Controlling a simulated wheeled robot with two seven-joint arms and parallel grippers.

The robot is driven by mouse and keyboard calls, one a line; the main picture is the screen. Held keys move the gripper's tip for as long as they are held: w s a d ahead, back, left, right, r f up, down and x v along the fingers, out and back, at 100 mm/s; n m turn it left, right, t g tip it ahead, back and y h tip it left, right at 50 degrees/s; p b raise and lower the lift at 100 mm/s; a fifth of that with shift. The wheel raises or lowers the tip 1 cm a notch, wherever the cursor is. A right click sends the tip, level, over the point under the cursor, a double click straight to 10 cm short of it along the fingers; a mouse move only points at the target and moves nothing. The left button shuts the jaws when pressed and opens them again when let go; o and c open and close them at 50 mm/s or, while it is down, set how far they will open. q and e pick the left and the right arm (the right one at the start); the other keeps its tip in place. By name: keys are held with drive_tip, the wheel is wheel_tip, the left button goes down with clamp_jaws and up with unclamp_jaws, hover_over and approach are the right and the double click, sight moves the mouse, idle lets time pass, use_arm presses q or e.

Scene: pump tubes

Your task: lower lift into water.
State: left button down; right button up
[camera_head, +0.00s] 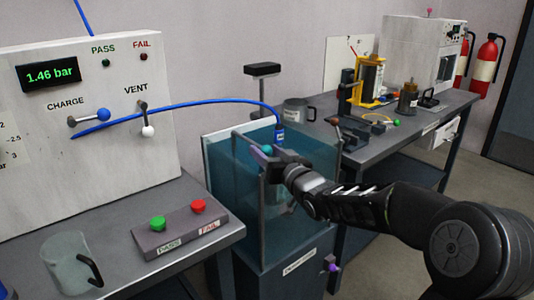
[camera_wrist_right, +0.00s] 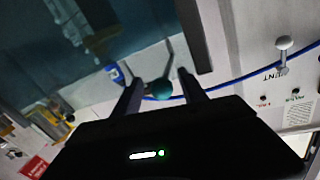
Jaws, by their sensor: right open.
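The water tank (camera_head: 235,190) is a clear, blue-tinted box standing between the two benches. My right gripper (camera_head: 268,153) is at its upper rim, with fingers open. In the right wrist view, a teal ball knob (camera_wrist_right: 161,88) shows between the open fingers (camera_wrist_right: 163,86); I cannot tell whether they touch it. The knob also shows in the head view (camera_head: 265,149), partly hidden by the gripper. A blue fitting (camera_head: 279,133) hangs on the blue hose (camera_head: 190,104) at the tank's top; the lift below is mostly hidden. My left gripper is not in view.
The white test panel (camera_head: 70,170) reads 1.46 bar and has CHARGE and VENT levers. A PASS/FAIL button box (camera_head: 183,228) and a glass mug (camera_head: 68,264) stand on the left bench. The right bench holds a grey mug (camera_head: 296,110) and a yellow-framed device (camera_head: 369,80).

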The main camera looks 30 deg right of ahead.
drive_tip(key=shift+s+r, duration=0.1)
drive_tip(key=s, duration=0.7)
drive_tip(key=shift+s+d+p, duration=0.15)
drive_tip(key=shift+s+p, duration=0.15)
drive_tip(key=shift+s, duration=0.1)
